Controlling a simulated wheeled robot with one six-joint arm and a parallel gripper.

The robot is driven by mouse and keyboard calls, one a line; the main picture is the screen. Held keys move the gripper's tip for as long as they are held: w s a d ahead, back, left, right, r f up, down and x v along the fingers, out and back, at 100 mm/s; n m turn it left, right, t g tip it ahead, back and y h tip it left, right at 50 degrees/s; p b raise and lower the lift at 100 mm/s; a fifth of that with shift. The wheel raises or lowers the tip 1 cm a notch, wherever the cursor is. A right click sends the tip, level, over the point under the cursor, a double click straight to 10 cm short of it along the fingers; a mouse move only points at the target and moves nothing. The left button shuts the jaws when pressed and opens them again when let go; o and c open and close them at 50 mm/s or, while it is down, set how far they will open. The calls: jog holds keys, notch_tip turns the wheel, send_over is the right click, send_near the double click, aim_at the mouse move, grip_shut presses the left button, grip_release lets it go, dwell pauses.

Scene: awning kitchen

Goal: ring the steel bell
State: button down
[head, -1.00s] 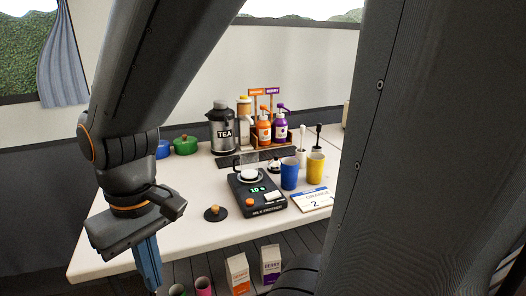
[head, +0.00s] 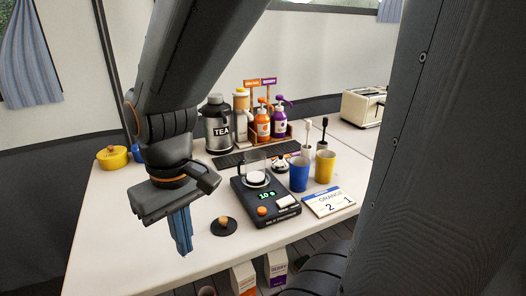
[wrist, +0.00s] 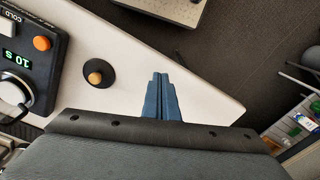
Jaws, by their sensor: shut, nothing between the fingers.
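The steel bell (head: 280,163) is a small silver dome on a dark base, on the counter behind the blue cup (head: 299,173). The cup stands close in front of it, and the bell is not seen in the wrist view. My gripper (head: 184,250) points down over the left front part of the counter, well left of the bell and nearer to me. Its blue fingers are together and empty; they also show in the wrist view (wrist: 161,76).
A black timer device (head: 265,205) with a glass jug stands between my gripper and the bell. A black lid (head: 222,226) with a wooden knob lies near my gripper. A yellow cup (head: 324,167), pump bottles (head: 262,125), tea urn (head: 218,130) and order card (head: 329,202) stand around.

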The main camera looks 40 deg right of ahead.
jog(key=w+d+r+n+t+h+p, duration=0.1)
jog(key=w+d+r+t+h+p, duration=0.3)
jog(key=w+d+p, duration=0.6)
notch_tip(320, 180, up, 8)
jog(key=n+t+y+p, duration=0.3)
jog(key=n+t+p, duration=0.25)
jog(key=p, duration=1.45)
send_over(284, 160)
jog(key=shift+g, duration=0.35)
jog(key=shift+f, duration=0.1)
notch_tip(284, 160, down, 8)
jog(key=b, duration=0.7)
jog(key=shift+r, duration=0.2)
jog(key=shift+f+b, duration=0.3)
jog(key=shift+f, duration=0.15)
jog(key=shift+f, duration=0.15)
jog(key=shift+f, duration=0.3)
